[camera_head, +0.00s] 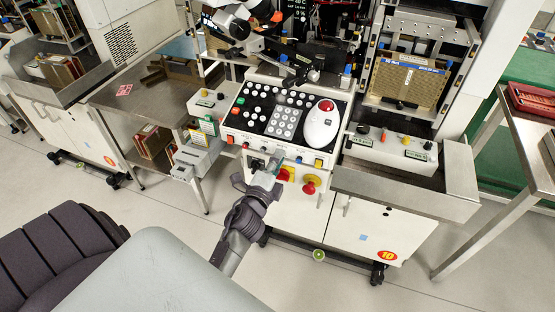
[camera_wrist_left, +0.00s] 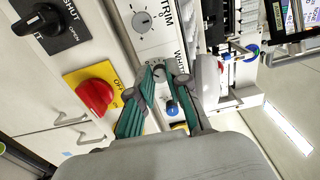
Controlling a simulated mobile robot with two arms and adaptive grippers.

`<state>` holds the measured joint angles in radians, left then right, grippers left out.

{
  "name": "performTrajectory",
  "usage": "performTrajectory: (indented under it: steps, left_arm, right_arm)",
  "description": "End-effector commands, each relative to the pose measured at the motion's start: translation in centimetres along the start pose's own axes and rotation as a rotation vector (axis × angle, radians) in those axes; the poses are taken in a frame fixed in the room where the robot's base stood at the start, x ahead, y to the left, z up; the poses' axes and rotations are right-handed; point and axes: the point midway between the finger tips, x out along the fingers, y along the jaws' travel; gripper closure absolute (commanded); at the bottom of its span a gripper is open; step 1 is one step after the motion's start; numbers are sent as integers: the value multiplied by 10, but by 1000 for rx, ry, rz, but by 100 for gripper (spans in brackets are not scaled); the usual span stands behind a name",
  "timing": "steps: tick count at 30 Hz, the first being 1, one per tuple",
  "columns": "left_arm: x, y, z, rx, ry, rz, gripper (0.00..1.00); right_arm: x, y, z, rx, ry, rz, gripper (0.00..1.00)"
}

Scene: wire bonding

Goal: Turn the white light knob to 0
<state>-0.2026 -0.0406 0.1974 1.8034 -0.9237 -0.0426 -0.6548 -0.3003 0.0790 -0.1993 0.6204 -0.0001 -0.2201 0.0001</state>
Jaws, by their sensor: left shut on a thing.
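The white light knob (camera_wrist_left: 158,71) is on the white front panel beside the partly hidden word "WHITE". In the left wrist view its pointer and edge show between my fingers. My left gripper (camera_wrist_left: 160,74) is shut on this knob, with green-padded fingers at either side of it. In the head view my left gripper (camera_head: 270,166) reaches up to the front face of the control console (camera_head: 229,139), and the knob is hidden behind it. The knob's setting cannot be read. My right gripper is in neither view.
The TRIM knob (camera_wrist_left: 143,21) is close to the gripper. A red OFF knob (camera_wrist_left: 95,97), a black SHUT/OPEN knob (camera_wrist_left: 46,20) and a blue button (camera_wrist_left: 172,108) are near.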

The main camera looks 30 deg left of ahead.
Motion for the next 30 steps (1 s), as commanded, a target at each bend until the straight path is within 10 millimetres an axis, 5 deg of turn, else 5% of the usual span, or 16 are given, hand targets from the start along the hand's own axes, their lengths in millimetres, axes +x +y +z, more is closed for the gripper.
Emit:
performTrajectory:
  steps: [16, 17, 21, 30]
  left_arm:
    - [0, 1, 1, -24, -2, 2, 100]
    - [0, 1, 1, -24, -2, 2, 80]
    - [0, 1, 1, -24, -1, 1, 58]
    - [-2, 1, 0, -23, -1, 1, 58]
  right_arm:
    - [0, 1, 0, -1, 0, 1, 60]
    - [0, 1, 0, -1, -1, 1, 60]
    - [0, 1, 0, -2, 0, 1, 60]
    - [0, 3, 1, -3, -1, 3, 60]
